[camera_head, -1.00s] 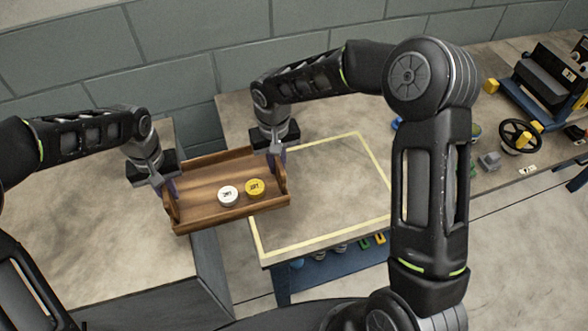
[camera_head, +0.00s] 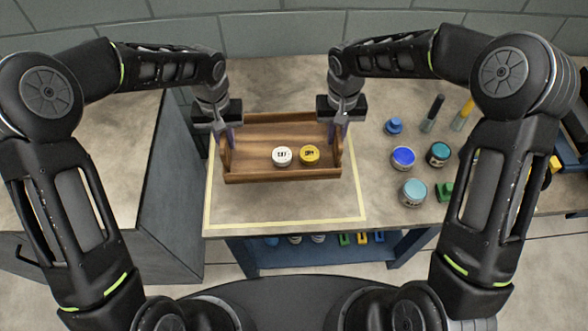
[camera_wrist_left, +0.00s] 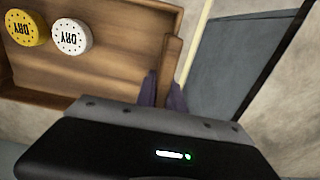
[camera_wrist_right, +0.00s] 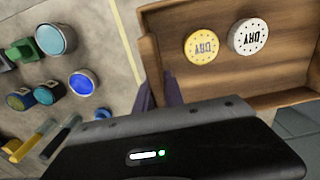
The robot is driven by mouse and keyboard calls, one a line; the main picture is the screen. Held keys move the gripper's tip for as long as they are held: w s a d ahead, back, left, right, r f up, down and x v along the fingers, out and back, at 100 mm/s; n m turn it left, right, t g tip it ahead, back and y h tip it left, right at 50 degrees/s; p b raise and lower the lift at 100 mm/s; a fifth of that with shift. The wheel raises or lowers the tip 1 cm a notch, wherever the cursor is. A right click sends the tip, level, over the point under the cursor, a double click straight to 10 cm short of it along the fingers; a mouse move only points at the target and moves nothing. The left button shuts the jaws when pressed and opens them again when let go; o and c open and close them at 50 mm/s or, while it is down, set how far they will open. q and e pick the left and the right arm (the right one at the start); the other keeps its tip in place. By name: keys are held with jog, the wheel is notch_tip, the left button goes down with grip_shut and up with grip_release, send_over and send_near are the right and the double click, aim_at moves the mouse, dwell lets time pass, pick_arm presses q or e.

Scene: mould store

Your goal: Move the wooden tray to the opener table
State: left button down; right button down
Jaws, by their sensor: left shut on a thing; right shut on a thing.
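The wooden tray (camera_head: 265,173) is over the yellow-outlined area of the table (camera_head: 290,222); I cannot tell whether it touches the tabletop. It looks level. A white round "DRY" piece (camera_head: 282,156) and a yellow one (camera_head: 309,155) lie in it side by side. My left gripper (camera_head: 229,136) is shut on the tray's left end wall, which also shows in the left wrist view (camera_wrist_left: 172,60). My right gripper (camera_head: 340,132) is shut on the right end wall, which also shows in the right wrist view (camera_wrist_right: 150,66).
Right of the outline stand several jars, among them a blue one (camera_head: 403,157) and a teal one (camera_head: 413,192), plus a green block (camera_head: 444,191) and upright-handled tools (camera_head: 433,112). A separate grey cabinet (camera_head: 160,190) stands at the left. A blue lower shelf (camera_head: 330,250) holds small items.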

aim_at(333, 149)
dwell(0.3)
